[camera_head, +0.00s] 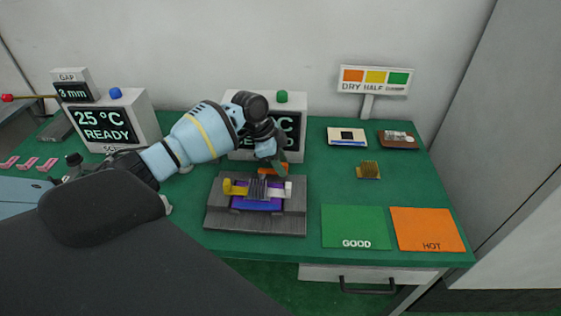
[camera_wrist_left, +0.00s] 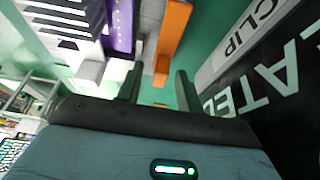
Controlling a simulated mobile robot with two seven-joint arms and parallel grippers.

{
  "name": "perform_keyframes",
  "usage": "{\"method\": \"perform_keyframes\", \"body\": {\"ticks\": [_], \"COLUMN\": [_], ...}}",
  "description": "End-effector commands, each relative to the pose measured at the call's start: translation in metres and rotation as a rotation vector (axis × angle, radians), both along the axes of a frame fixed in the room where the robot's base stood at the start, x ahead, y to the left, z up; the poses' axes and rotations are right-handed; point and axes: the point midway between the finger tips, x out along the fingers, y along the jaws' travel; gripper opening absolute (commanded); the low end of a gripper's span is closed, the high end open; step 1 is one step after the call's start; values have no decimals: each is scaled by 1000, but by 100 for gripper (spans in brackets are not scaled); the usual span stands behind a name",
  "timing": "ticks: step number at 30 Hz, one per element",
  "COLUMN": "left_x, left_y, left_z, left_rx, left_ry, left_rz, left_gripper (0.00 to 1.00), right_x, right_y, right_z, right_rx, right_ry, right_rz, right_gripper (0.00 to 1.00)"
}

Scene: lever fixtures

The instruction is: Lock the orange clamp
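The orange clamp (camera_head: 268,170) shows as a short bar at the back of the grey fixture (camera_head: 225,218), partly hidden by my left gripper (camera_head: 279,163). In the left wrist view the orange clamp (camera_wrist_left: 174,32) is a long bar, its near end in line with the gap between the fingers. My left gripper (camera_wrist_left: 159,72) has its fingers spread there, with green showing between them; I cannot tell whether either touches the clamp. A purple board (camera_head: 257,206) with a grey finned block lies in the fixture, between a yellow piece (camera_head: 235,187) and a white piece (camera_head: 279,191). My right gripper is not seen.
A display box (camera_head: 295,130) with a green button stands close behind my left gripper. Another box (camera_head: 105,125) reads 25 °C READY. A green GOOD mat (camera_head: 355,222) and an orange HOT mat (camera_head: 427,225) lie right of the fixture. A gold finned block (camera_head: 368,170) sits behind them.

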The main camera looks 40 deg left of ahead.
Motion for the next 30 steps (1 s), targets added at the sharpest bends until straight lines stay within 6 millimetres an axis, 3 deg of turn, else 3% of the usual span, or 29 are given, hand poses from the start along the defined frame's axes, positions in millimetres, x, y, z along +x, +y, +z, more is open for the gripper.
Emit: {"method": "perform_keyframes", "body": {"ticks": [2, 10, 23, 30], "left_x": [0, 0, -1, -5], "left_y": [0, 0, 0, -3], "left_z": [0, 0, 0, 0], "left_rx": [0, 0, 0, 0], "left_ry": [0, 0, 0, 0], "left_rz": [0, 0, -15, -119], "left_gripper": [36, 1, 0, 0], "right_x": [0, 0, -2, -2], "right_y": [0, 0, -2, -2], "right_z": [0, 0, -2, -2], "right_rx": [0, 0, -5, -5], "right_ry": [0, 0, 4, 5], "right_rz": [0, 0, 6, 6], "right_gripper": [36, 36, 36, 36]}}
